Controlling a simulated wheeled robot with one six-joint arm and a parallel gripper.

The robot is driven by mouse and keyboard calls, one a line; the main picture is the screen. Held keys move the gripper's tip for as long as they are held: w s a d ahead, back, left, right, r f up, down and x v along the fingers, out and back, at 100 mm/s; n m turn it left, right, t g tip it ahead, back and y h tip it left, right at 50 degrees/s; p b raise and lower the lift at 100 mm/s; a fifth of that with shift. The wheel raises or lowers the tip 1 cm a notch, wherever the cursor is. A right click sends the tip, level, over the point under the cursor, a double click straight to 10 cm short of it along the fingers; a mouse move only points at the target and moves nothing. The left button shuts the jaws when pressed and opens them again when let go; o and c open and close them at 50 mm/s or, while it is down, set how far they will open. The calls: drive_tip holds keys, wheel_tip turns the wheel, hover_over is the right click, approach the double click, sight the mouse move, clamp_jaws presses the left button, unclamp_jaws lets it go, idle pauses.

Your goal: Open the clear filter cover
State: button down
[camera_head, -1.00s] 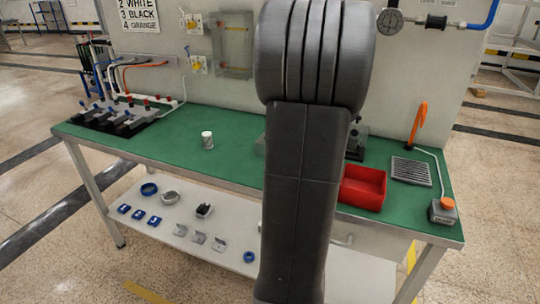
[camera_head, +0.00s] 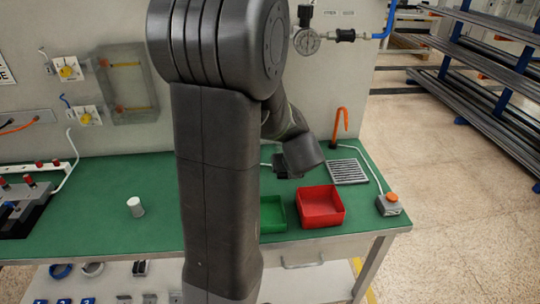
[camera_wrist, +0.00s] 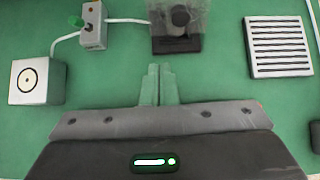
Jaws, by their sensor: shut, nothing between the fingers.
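A clear box-like cover (camera_wrist: 192,27) stands around a dark cylindrical part on a black base, at the top middle of the wrist view. I take it to be the filter cover; its top is cut off by the frame. In the head view a clear cover (camera_head: 127,85) also hangs on the wall panel. My gripper (camera_wrist: 159,70) is shut and empty, its fingertips together over the bench, just short of the black base and apart from it.
The green bench (camera_head: 100,195) holds a red bin (camera_head: 321,206), a green bin (camera_head: 271,213), a grille (camera_wrist: 280,47) and an orange-button box (camera_head: 389,204). A white box (camera_wrist: 35,82) and a green-knob box (camera_wrist: 94,27) lie left of the clear cover.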

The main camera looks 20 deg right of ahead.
drive_tip(key=x, duration=0.3)
drive_tip(key=b+x, duration=0.1)
drive_tip(key=x, duration=0.2)
drive_tip(key=b+x, duration=0.1)
drive_tip(key=x, duration=0.2)
drive_tip(key=shift+w+d+f, duration=0.15)
drive_tip(key=shift+d+f, duration=0.2)
drive_tip(key=shift+r, duration=0.1)
